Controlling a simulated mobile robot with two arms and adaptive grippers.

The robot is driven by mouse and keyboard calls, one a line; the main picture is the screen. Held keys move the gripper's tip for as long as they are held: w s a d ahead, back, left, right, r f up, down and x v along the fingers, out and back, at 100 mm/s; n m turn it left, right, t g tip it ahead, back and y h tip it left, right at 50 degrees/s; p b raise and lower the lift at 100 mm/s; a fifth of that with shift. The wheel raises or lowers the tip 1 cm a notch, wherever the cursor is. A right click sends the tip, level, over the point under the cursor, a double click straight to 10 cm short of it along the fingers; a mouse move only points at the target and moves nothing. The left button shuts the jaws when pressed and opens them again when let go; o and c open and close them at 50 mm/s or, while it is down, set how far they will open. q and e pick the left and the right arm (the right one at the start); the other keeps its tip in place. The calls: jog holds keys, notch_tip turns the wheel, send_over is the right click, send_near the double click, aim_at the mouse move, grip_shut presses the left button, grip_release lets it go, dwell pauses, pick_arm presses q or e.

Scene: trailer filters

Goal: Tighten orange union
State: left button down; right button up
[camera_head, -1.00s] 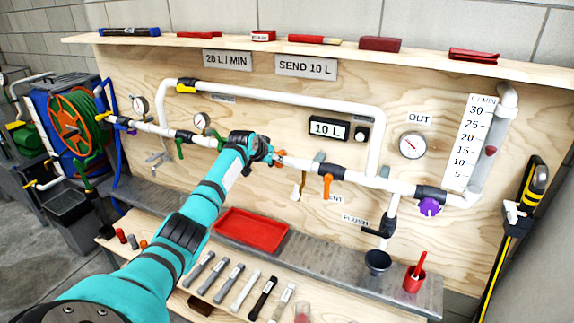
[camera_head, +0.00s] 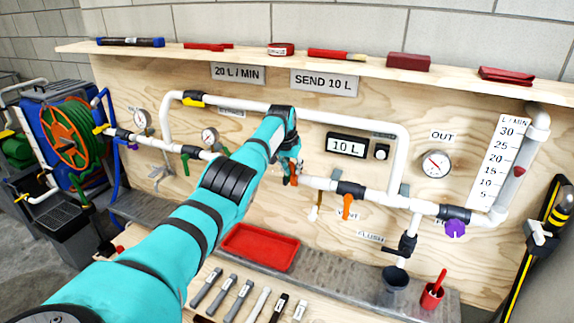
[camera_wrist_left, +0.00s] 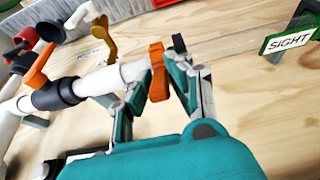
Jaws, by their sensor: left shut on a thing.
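The orange union (camera_head: 292,179) sits on the white pipe of the wooden panel, near the middle of the head view, partly hidden by my gripper. In the left wrist view the orange union (camera_wrist_left: 158,72) is a ring at the end of a white pipe (camera_wrist_left: 120,77), between the two fingers. My left gripper (camera_head: 288,171) is shut on it, with one finger on each side, as the left wrist view also shows (camera_wrist_left: 156,88). The pipe just left of the union is hidden behind my arm in the head view. My right gripper is not in view.
An orange-handled valve (camera_head: 347,205) and a purple-handled valve (camera_head: 455,229) sit on the pipe to the right. A red tray (camera_head: 260,247) lies below on the bench. A shelf (camera_head: 230,55) runs above the panel. A green SIGHT sign (camera_wrist_left: 290,40) shows in the wrist view.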

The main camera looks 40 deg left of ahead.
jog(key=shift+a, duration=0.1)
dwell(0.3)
pick_arm(q)
jog(key=c, duration=1.3)
grip_release()
jog(key=shift+c, duration=0.2)
jog(key=shift+o, duration=0.5)
jog(key=shift+w+f, duration=0.1)
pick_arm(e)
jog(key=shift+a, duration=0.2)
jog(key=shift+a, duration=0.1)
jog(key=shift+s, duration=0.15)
pick_arm(q)
jog(key=shift+v, duration=0.8)
jog(key=a+v, duration=0.1)
jog(key=v, duration=0.9)
jog(key=shift+d+r, duration=0.2)
jog(key=shift+d, duration=0.25)
